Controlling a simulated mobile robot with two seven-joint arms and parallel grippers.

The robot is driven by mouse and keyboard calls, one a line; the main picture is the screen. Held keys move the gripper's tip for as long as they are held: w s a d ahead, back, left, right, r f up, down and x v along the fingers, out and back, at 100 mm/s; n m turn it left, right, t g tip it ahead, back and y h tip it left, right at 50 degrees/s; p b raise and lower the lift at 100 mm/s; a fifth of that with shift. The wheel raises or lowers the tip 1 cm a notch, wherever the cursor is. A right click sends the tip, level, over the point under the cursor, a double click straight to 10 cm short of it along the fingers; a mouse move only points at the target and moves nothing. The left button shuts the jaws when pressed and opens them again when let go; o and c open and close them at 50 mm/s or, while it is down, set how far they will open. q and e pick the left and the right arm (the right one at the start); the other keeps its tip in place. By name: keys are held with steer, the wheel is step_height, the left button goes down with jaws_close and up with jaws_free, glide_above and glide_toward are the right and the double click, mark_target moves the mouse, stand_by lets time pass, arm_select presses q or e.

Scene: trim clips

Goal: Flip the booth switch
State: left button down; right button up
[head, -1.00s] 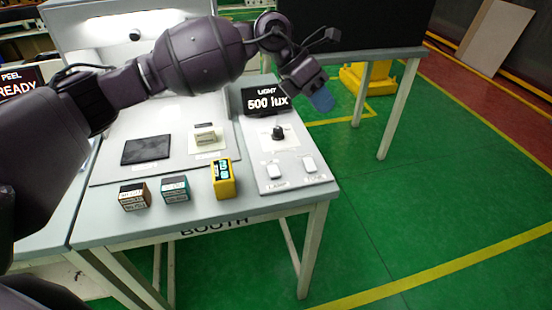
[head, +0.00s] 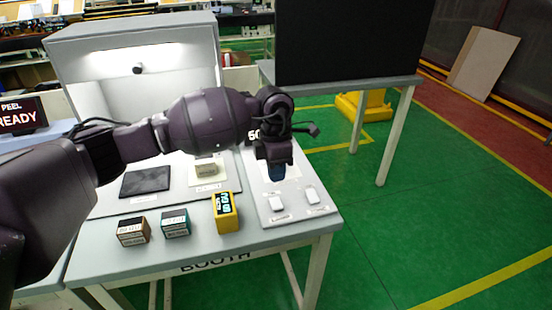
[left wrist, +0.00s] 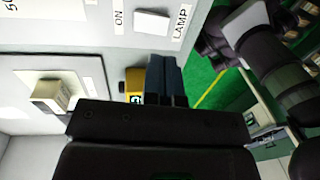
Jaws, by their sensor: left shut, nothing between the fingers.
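The booth's control panel (head: 294,215) is a pale slab at the right end of the bench. It carries two white rocker switches, a left one (head: 276,204) and a right one (head: 311,195). In the left wrist view a white switch (left wrist: 152,21) shows between the labels ON and LAMP. My left gripper (head: 277,174) is shut and empty, pointing down above the panel behind the switches. Its blue fingertips (left wrist: 164,70) show beside the LAMP switch in the left wrist view. It hides the panel's knob and most of the light display (head: 254,135). My right gripper is not in view.
A yellow meter (head: 225,212), a teal box (head: 175,223) and a brown box (head: 133,231) stand along the bench front, left of the panel. A dark pad (head: 146,181) and a beige block (head: 207,169) lie behind them. Green floor is open at right.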

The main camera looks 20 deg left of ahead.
mark_target(278, 206)
arm_select(q)
steer(key=f, duration=0.6)
steer(key=shift+s+d+f, duration=0.25)
steer(key=shift+s, duration=0.15)
steer(key=shift+f, duration=0.5)
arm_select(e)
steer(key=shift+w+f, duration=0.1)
arm_select(q)
steer(key=shift+s+f, duration=0.1)
